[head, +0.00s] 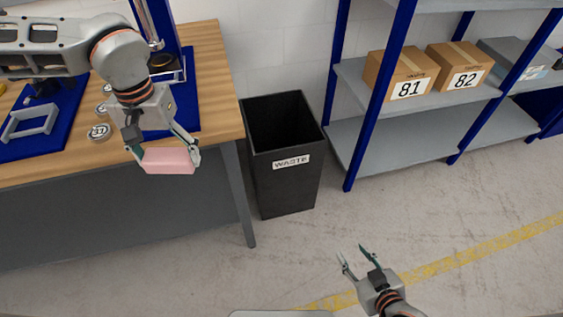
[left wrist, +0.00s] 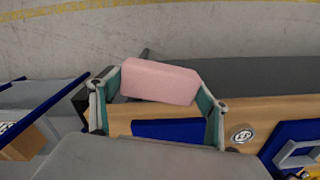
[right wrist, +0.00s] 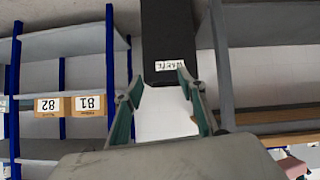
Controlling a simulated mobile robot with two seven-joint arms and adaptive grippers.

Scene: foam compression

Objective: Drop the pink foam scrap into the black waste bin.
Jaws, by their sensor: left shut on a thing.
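The pink foam scrap (head: 168,161) is a pale pink block. My left gripper (head: 166,158) is shut on it and holds it near the front edge of the wooden table. The left wrist view shows the foam (left wrist: 160,81) between the two fingertips (left wrist: 160,88). The black waste bin (head: 285,180), labelled WASTE, stands on the floor right of the table, with its top open. The foam is left of the bin, apart from it. My right gripper (head: 357,257) is open and empty, in front of the bin. The bin (right wrist: 167,35) also shows upside down in the right wrist view.
The wooden table (head: 213,75) holds a blue-based device (head: 180,90), a grey frame (head: 30,122) and several round metal weights. A blue and grey shelf (head: 390,140) with boxes 81 (head: 398,75) and 82 (head: 460,65) stands right of the bin. The floor in front is clear.

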